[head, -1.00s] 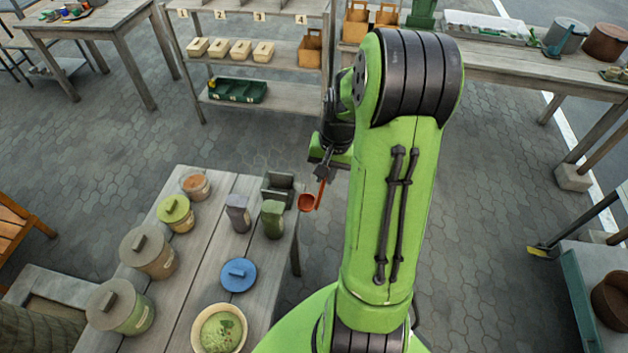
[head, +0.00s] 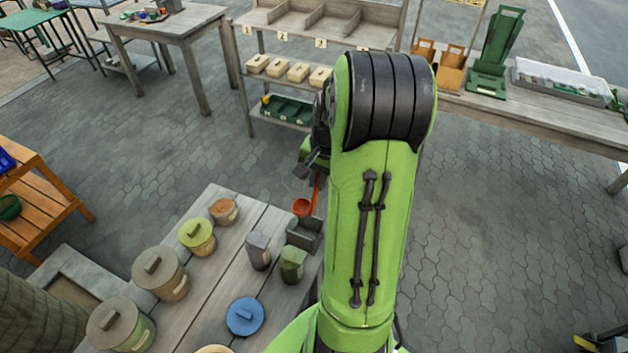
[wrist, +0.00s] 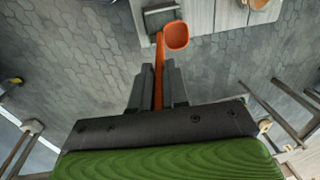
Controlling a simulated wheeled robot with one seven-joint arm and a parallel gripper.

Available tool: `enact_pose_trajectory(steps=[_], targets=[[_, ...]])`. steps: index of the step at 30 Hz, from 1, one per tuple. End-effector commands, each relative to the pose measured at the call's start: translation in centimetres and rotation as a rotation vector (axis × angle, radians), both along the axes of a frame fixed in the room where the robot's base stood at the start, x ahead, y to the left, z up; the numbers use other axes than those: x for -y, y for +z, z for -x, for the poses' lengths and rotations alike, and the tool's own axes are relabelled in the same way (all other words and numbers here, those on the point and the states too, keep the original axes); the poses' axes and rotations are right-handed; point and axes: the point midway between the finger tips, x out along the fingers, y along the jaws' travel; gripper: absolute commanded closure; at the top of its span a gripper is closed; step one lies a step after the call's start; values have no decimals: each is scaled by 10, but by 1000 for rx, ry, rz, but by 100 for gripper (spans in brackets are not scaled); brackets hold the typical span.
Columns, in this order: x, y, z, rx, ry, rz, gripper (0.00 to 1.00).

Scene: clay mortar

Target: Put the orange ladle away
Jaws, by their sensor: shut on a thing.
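The orange ladle (head: 301,207) hangs from my gripper (head: 311,170) in the head view, bowl low, near the far right corner of the grey table. In the wrist view the ladle (wrist: 176,37) has its handle between the two dark fingers of my gripper (wrist: 158,78), which is shut on it. The bowl shows beyond the fingertips, beside the table's edge. A dark grey open box (head: 304,236) stands on that table corner; it also shows in the wrist view (wrist: 161,17). My arm hides part of the gripper in the head view.
The grey table (head: 208,293) carries lidded pots, a grey jar (head: 258,251), a green jar (head: 293,264) and a blue lid (head: 245,316). A shelf (head: 262,85) with cream boxes and a green tray stands behind. A long bench (head: 545,115) is at right. Paved floor between is free.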

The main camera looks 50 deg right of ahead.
Motion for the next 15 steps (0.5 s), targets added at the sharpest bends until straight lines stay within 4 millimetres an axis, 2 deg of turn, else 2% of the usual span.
enact_pose_trajectory(steps=[8,15], targets=[[1,-7,1,0,-9,0,100],[1,-33,1,-1,-8,-2,100]])
